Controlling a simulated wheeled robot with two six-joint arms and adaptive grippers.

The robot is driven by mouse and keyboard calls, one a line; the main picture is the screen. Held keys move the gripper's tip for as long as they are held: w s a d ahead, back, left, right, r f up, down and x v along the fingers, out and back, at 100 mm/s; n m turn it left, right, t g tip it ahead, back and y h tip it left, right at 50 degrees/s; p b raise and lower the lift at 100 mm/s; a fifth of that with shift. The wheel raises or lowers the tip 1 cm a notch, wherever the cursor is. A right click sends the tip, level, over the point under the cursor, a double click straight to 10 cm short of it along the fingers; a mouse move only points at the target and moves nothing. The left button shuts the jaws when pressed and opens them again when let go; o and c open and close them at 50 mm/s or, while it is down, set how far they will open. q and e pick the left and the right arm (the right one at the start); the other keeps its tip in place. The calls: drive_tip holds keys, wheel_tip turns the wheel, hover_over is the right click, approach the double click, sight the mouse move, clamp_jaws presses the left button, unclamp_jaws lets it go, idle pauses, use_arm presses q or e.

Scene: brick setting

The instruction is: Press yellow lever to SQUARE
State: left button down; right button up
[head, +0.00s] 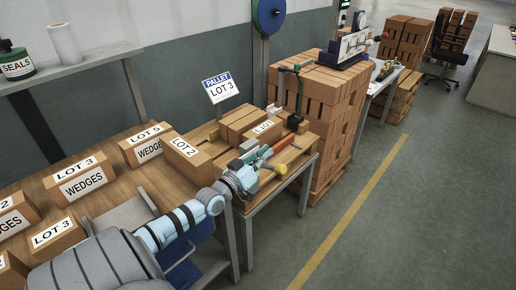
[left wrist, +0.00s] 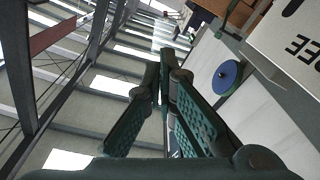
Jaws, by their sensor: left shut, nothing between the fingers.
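A short yellow piece that looks like the yellow lever (head: 278,168) sits at the right end of the bench, just to the right of my left gripper (head: 262,154). A red-orange bar (head: 283,144) lies close behind it. My left gripper is shut and empty; whether it touches the lever cannot be told. In the left wrist view, the green fingers (left wrist: 163,75) come together, and no lever shows there. No SQUARE marking is readable. My right gripper is not in view.
Labelled cartons (head: 83,182) line the wooden bench (head: 115,198). A PALLET LOT 3 sign (head: 220,88) and a green-handled upright (head: 298,85) stand behind the gripper. A brick stack (head: 332,110) rises beyond the bench. The floor to the right is clear.

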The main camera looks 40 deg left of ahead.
sight(270, 167)
use_arm(q)
drive_tip(key=w, duration=0.1)
drive_tip(key=w+b, duration=0.2)
drive_tip(key=w, duration=0.1)
drive_tip(key=shift+a+f, duration=0.1)
drive_tip(key=shift+f, duration=0.2)
drive_tip(key=d+f, duration=0.1)
drive_tip(key=s+f+b, duration=0.1)
drive_tip(key=shift+s+d+f, duration=0.1)
drive_tip(key=shift+d+f, duration=0.25)
drive_tip(key=shift+f, duration=0.05)
drive_tip(key=shift+f, duration=0.1)
